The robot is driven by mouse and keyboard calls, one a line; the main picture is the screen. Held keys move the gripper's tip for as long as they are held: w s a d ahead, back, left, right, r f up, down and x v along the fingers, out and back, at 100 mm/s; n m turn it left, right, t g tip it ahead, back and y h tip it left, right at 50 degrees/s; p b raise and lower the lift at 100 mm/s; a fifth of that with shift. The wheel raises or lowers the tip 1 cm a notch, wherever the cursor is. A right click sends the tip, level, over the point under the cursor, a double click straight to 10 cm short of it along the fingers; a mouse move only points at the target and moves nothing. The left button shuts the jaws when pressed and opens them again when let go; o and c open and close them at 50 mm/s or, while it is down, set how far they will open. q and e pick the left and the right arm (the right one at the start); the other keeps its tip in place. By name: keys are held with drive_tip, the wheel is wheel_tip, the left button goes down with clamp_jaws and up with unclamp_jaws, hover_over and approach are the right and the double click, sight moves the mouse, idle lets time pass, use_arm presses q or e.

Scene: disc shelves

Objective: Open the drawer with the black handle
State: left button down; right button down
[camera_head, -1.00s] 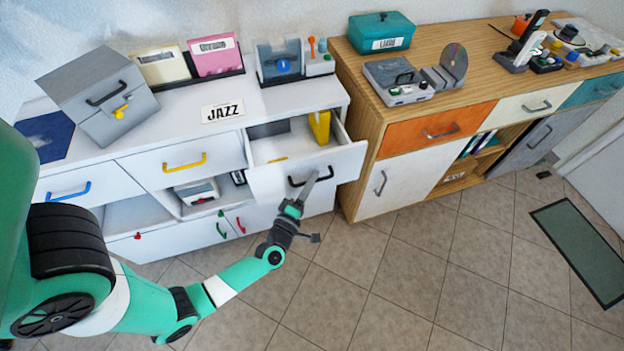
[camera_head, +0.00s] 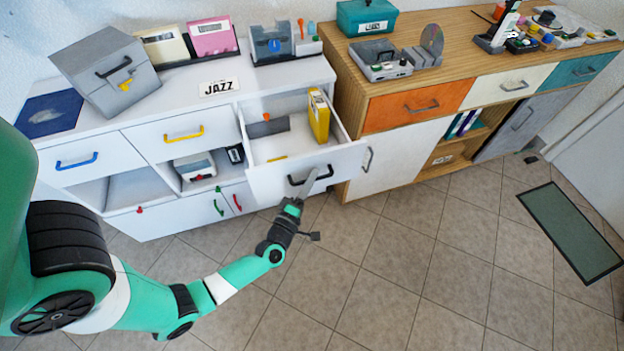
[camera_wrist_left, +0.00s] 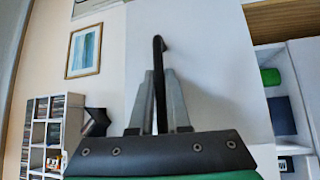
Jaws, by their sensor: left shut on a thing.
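The drawer with the black handle (camera_head: 347,160) stands pulled well out of the white cabinet, and its inside shows. A yellow box (camera_head: 318,116) stands upright in it, with a few smaller things lying near the back. My left gripper (camera_head: 308,184) is shut on the black handle (camera_head: 311,175) at the drawer front. In the left wrist view the handle (camera_wrist_left: 159,75) runs between the two grey fingers, with the white drawer front behind it. My right gripper is not in view.
The white cabinet also has a yellow-handled drawer (camera_head: 200,140) and a blue-handled one (camera_head: 90,160), both closed. A wooden cabinet (camera_head: 354,90) stands close at the right of the open drawer. The tiled floor in front (camera_head: 400,260) is clear.

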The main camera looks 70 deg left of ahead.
use_arm(q)
drive_tip(key=shift+a, duration=0.1)
drive_tip(key=c, duration=0.9)
unclamp_jaws()
drive_tip(key=p+v, duration=0.2)
drive_tip(key=v, duration=0.9)
drive_tip(key=shift+s+d+p, duration=0.2)
drive_tip(key=shift+s+p, duration=0.1)
drive_tip(key=shift+r, duration=0.1)
